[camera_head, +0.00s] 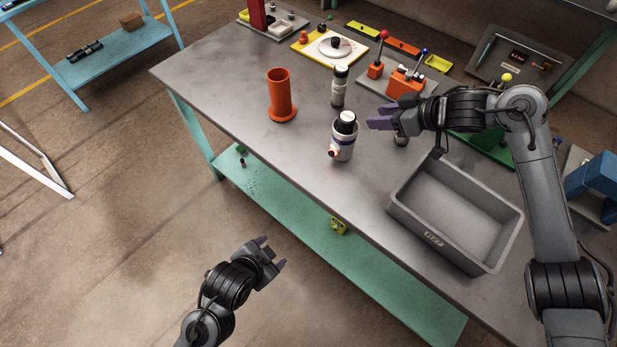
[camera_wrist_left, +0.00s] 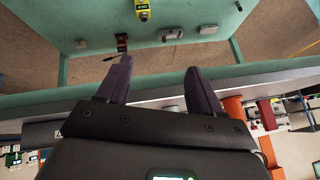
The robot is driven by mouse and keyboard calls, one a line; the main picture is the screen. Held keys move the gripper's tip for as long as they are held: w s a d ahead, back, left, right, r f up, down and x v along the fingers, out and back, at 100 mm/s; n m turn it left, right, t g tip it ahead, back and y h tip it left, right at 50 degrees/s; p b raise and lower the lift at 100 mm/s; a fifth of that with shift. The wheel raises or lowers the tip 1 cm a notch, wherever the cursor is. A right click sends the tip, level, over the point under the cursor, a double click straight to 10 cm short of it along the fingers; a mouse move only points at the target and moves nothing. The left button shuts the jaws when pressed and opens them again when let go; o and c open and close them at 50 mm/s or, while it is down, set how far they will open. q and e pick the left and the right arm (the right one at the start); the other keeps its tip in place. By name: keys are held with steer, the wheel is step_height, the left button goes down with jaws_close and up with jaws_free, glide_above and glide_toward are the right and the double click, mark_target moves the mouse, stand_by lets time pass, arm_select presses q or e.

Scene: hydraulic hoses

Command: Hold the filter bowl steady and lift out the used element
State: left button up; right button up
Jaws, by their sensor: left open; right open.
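A white bowl with a blue band (camera_head: 342,151) stands upright on the grey table in the head view. It has a red-orange port low on its left side. A dark, pale-topped piece (camera_head: 346,122) sits in its mouth; I cannot tell if this is the used element. My right gripper (camera_head: 374,117) is open and empty, just right of the bowl and apparently not touching it. My left gripper (camera_head: 273,252) is open and empty, well off the table's front side. Its spread fingers also show in the left wrist view (camera_wrist_left: 160,85).
A grey bin (camera_head: 455,211) stands at the front right. A white-and-black cylinder (camera_head: 339,87) stands behind the bowl, an orange flanged tube (camera_head: 281,96) to its left. Fixtures line the back. The table's left part is clear. A green lower shelf (camera_head: 285,188) runs below.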

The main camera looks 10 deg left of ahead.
arm_select(q)
steer(key=w+d+r+m+t+h, duration=0.1)
steer(key=w+d+m+t, duration=0.2)
steer(key=w+d+m, duration=0.3)
steer(key=m+t+h, duration=0.4)
steer(key=m+t, duration=0.2)
steer(key=m, duration=1.6)
glide_toward(330, 155)
steer(key=shift+s+d+f, duration=0.2)
steer(key=shift+s+d, duration=0.2)
steer(key=shift+s, duration=0.05)
steer(key=m, duration=0.2)
steer(key=a+m+h, duration=0.1)
steer(key=shift+w+a+f+m, duration=0.2)
steer(key=shift+w+m, duration=0.05)
steer(key=shift+m, duration=0.15)
steer(key=shift+w+a+f+m+h, duration=0.15)
steer(key=shift+w+m+h, duration=0.15)
steer(key=shift+m, duration=0.4)
steer(key=x, duration=1)
steer(key=shift+w, duration=0.1)
steer(key=shift+c, duration=0.5)
